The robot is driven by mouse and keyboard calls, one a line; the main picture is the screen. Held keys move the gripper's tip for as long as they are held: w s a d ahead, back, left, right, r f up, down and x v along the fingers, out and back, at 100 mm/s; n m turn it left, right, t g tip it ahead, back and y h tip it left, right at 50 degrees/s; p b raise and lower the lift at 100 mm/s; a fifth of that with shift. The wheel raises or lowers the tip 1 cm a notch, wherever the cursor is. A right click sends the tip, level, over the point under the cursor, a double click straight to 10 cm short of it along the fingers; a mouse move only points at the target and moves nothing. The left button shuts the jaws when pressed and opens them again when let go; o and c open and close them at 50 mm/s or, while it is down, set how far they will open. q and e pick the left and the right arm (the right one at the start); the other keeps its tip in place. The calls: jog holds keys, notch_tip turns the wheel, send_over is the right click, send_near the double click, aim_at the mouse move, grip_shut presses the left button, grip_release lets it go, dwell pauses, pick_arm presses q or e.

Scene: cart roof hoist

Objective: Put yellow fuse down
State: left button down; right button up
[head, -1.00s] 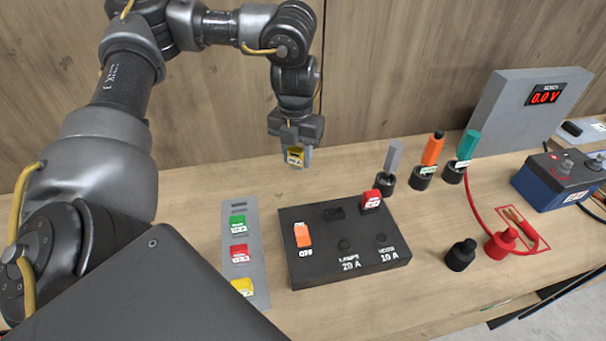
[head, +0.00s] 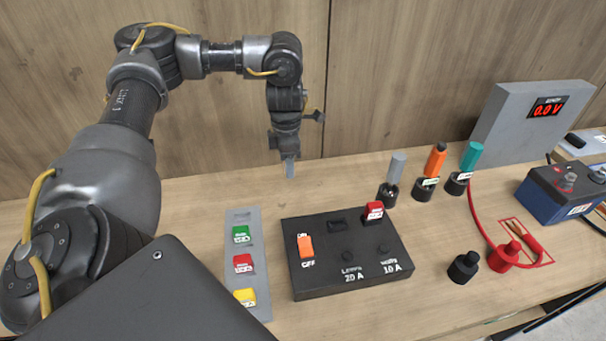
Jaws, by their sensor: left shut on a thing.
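My left gripper (head: 289,166) is above the wooden bench, behind the black fuse box (head: 330,283), pointing down. It is shut on the yellow fuse, whose yellow face showed a moment ago; now the gripper is turned side-on and hides most of it. Another yellow fuse (head: 245,297) sits at the near end of the grey rack (head: 266,312), below a red fuse (head: 243,263) and a green fuse (head: 241,235). The rack's far slot looks empty. My right gripper is not in view.
The box carries an orange switch (head: 306,246) and a red fuse (head: 374,210). Grey, orange and teal-handled tools (head: 472,155) stand in black holders behind it. A meter (head: 508,130), blue battery (head: 556,192) and black and red plugs are at right. The bench behind the rack is clear.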

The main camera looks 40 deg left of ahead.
pick_arm(q)
jog(key=w+a+f, duration=0.1)
jog(key=w+f, duration=0.1)
jog(key=w+a+f, duration=0.1)
jog(key=w+f, duration=0.1)
jog(key=w, duration=0.1)
jog(key=w+a+f, duration=0.1)
jog(key=w+f, duration=0.2)
jog(key=shift+w+p, duration=0.2)
jog(key=shift+p, duration=0.1)
jog(key=shift+w+a+f, duration=0.1)
jog(key=shift+w+f, duration=0.2)
jog(key=shift+f, duration=0.2)
notch_tip(320, 180, down, 3)
jog(key=shift+a+p, duration=0.1)
jog(key=shift+p, duration=0.3)
jog(key=shift+w+f, duration=0.1)
jog(key=shift+f, duration=0.1)
jog(key=c, duration=0.9)
grip_release()
jog(key=shift+c, duration=0.2)
